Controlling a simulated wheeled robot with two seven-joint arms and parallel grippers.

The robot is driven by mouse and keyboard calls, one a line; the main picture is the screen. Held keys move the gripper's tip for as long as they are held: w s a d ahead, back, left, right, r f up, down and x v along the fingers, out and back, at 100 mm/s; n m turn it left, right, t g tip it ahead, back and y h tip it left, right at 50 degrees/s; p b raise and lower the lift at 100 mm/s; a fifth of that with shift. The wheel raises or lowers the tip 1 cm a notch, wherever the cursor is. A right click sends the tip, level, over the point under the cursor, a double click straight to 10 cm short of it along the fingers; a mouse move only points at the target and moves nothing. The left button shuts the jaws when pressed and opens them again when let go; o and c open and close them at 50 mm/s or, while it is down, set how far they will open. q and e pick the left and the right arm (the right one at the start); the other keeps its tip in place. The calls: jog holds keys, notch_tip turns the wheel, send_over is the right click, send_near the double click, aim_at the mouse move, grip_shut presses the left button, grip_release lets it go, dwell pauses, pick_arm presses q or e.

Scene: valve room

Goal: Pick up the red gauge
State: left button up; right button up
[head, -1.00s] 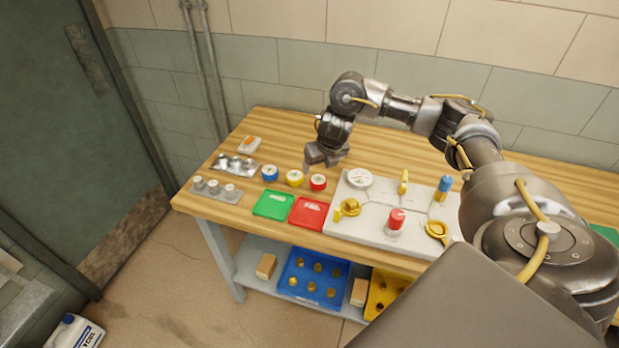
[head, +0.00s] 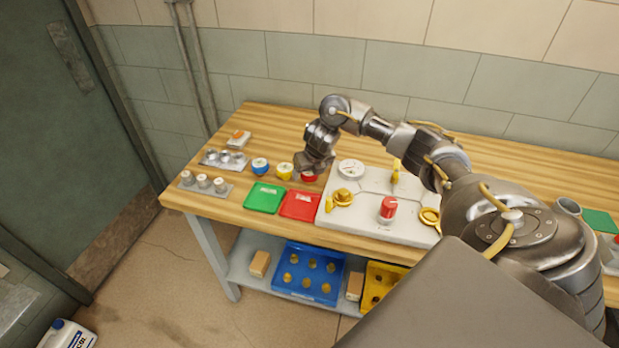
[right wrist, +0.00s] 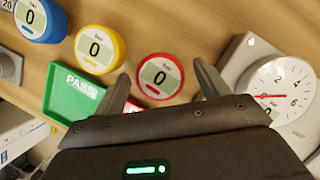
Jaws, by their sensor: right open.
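The red gauge (right wrist: 160,76) is a round red-rimmed dial with a display reading 0. It stands on the wooden bench, and in the head view (head: 309,178) it is partly hidden by my right gripper. My right gripper (head: 309,169) is open and empty just above it. In the right wrist view its two fingers (right wrist: 163,88) lie to either side of the gauge, which shows between and beyond the tips. I cannot tell whether a finger touches it. My left gripper is not in view.
A yellow gauge (head: 284,171) and a blue gauge (head: 260,166) stand to the left. A green tray (head: 264,198) and a red tray (head: 300,205) lie in front. A pale valve board (head: 365,222) with a white dial (head: 350,169) is close on the right.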

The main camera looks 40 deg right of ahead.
jog(key=shift+w+d+f, duration=0.15)
jog(key=shift+w+f, duration=0.1)
jog(key=shift+f, duration=0.3)
jog(key=shift+r, duration=0.1)
jog(key=c, duration=1.1)
jog(key=shift+c, duration=0.3)
jog(key=shift+r, duration=0.1)
